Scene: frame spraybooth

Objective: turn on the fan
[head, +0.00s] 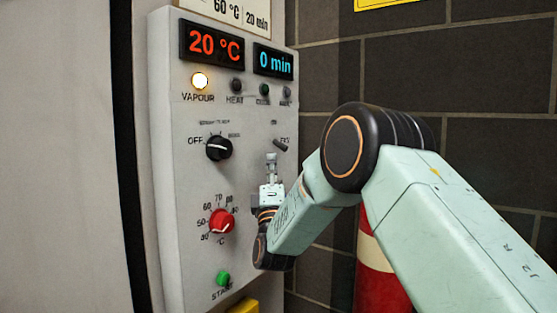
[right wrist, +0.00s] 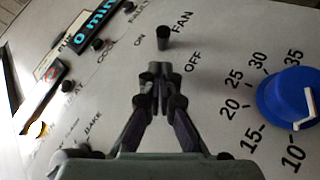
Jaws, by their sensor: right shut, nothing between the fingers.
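The fan switch (head: 280,145) is a short black lever on the grey control panel (head: 180,250), right of the black selector knob. In the right wrist view the black lever (right wrist: 163,38) stands out from the panel near the words FAN, ON and OFF. I cannot tell clearly which way it is set. My right gripper (head: 271,158) is shut and empty, its tips just below the lever in the head view. In the right wrist view the closed fingertips (right wrist: 159,73) lie close to the lever; contact cannot be told. My left gripper is not in view.
The panel has a black selector knob (head: 219,148), a red dial (head: 221,222), a green start button (head: 223,279) and a lit vapour lamp (head: 200,81). The displays read 20 °C and 0 min. A blue dial (right wrist: 288,97) shows right of my fingers. A red cylinder (head: 380,280) stands behind my arm.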

